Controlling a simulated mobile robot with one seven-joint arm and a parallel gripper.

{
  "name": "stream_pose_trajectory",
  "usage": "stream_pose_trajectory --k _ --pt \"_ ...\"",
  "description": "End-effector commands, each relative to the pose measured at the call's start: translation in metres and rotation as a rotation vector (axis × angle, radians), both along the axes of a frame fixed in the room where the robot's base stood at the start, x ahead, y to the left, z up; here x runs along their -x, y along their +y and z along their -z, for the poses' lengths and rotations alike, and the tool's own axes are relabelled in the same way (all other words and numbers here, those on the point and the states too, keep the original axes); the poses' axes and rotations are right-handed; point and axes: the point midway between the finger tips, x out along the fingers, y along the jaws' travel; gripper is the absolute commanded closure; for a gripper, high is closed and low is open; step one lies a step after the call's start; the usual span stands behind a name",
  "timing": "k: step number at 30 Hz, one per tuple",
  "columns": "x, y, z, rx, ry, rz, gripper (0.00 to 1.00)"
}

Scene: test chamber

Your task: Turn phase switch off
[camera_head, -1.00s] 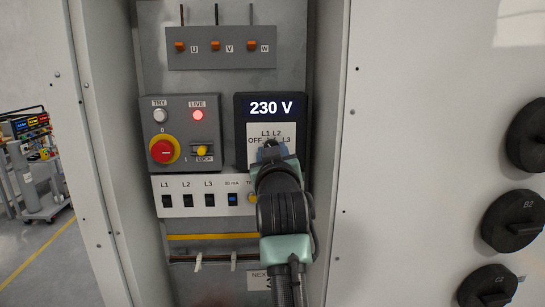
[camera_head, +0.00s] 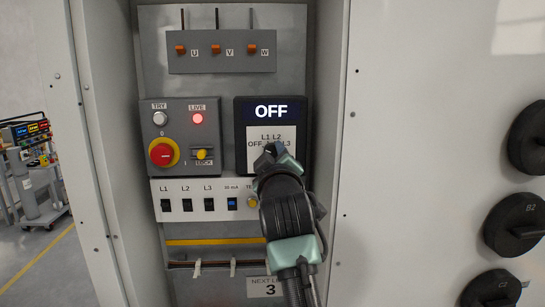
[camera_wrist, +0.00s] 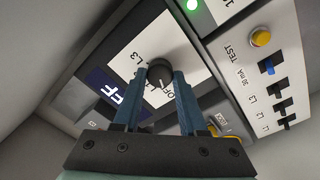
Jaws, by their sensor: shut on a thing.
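The phase switch is a dark round knob (camera_wrist: 160,72) on a white label plate (camera_head: 288,136) marked OFF, L1, L2 and L3. Above the plate, a black display (camera_head: 271,110) reads OFF; part of that word also shows in the wrist view. My gripper (camera_wrist: 161,79) is shut on the knob, with one blue finger on each side. In the head view my gripper (camera_head: 270,152) hides the knob and part of the lettering. The OFF lettering lies by the knob between my fingers in the wrist view.
To the left is a red rotary switch (camera_head: 162,153) on yellow, with a lit red LIVE lamp (camera_head: 197,118). Below is a white breaker strip (camera_head: 220,214) with a yellow TEST button (camera_wrist: 261,38). Cabinet walls flank the panel; large black knobs (camera_head: 513,222) are at right.

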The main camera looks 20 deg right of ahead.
Motion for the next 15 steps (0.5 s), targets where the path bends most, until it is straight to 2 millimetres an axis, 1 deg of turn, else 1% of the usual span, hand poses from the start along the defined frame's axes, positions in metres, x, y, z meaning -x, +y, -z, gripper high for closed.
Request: stream_pose_trajectory --k 11,12,14,15 --pt "-0.0001 -0.0002 0.0006 0.008 0.003 0.001 1.0" --pt "-0.0001 -0.0002 0.0006 0.008 0.003 0.001 0.57" --pt "-0.0001 -0.0001 0.0005 0.008 0.003 0.001 0.46" --pt "-0.0001 -0.0002 0.0004 0.008 0.003 0.001 0.39"
